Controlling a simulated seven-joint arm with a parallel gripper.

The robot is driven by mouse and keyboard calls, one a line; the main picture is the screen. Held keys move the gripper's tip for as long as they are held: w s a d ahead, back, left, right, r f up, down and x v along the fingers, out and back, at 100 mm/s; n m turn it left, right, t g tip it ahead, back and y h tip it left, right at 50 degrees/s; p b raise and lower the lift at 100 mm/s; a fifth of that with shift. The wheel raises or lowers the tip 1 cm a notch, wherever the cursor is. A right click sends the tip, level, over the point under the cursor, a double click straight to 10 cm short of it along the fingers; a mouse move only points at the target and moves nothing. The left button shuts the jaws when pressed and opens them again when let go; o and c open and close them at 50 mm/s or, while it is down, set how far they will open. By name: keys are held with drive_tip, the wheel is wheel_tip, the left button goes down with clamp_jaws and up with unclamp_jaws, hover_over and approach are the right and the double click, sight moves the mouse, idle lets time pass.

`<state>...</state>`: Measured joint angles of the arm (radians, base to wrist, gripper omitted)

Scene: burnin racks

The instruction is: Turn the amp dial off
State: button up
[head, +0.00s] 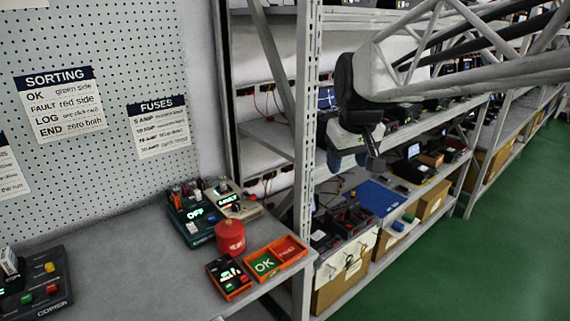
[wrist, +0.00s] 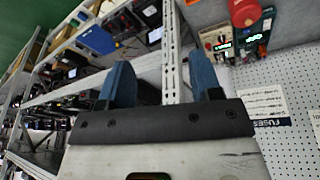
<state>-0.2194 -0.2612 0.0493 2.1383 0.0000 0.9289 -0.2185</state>
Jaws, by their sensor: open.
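No part is readable as an amp dial. On the bench (head: 140,262), a dark green device (head: 198,232) has a lit display reading OFF. A beige device (head: 243,210) with a lit green display and knobs stands just behind it to the right. Their small controls are too small to tell apart. My gripper (head: 348,160) hangs in the air in front of the rack, to the right of and above these devices, touching nothing. In the wrist view its two blue fingers (wrist: 163,80) are wide apart with nothing between them.
A red can (head: 230,238), a small black box with a display (head: 229,279) and an orange OK/FAULT tray (head: 284,250) stand close together near the bench edge. A copier device (head: 38,288) is at left. A rack post (head: 306,130) stands between bench and gripper.

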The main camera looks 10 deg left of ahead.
drive_tip(key=w+a+f+n+g, duration=0.1)
drive_tip(key=w+a+f+n, duration=0.15)
drive_tip(key=w+a, duration=0.5)
drive_tip(key=n+g, duration=0.2)
drive_tip(key=n, duration=0.2)
approach(235, 204)
drive_tip(key=shift+s+d+f+h, duration=0.1)
drive_tip(key=shift+f+h, duration=0.3)
drive_tip(key=shift+f, duration=0.05)
drive_tip(key=shift+a+f+n, duration=0.25)
drive_tip(key=shift+a+f, duration=0.1)
drive_tip(key=shift+f, duration=3.9)
